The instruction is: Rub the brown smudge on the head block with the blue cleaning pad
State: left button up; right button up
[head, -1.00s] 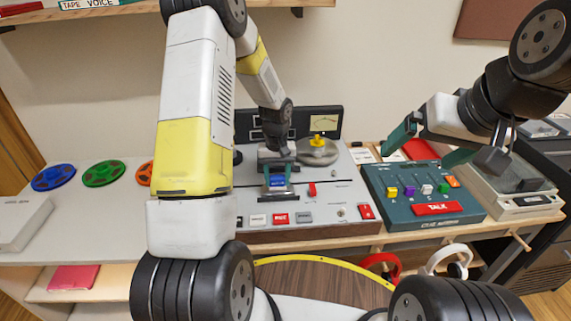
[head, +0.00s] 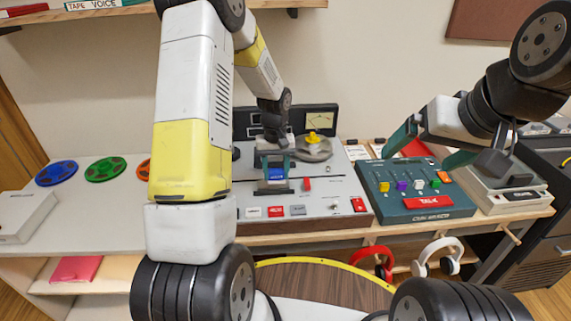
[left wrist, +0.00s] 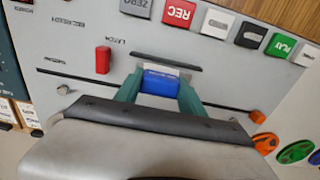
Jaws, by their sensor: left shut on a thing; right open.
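The blue cleaning pad (head: 277,174) is between the fingers of my left gripper (head: 277,181), low over the grey tape deck (head: 325,205). In the left wrist view, the pad (left wrist: 160,82) is gripped between two green fingers. A pale strip shows along its far edge, close to a dark slot in the deck. I cannot tell whether the pad touches a surface. The head block and the brown smudge cannot be made out; the pad and gripper may cover them. My right gripper (head: 423,156) is open and empty above the teal panel (head: 410,209).
A red lever (head: 307,184) stands close right of the pad. A metal reel (head: 313,150) with a yellow knob lies behind. Several push buttons line the deck's front. Blue (head: 56,173) and green (head: 105,170) reels lie left. Headphones (head: 438,256) hang below the front edge.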

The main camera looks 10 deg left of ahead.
pick_arm(q)
jog(key=shift+w+r, duration=0.1)
jog(key=shift+r, duration=2.35)
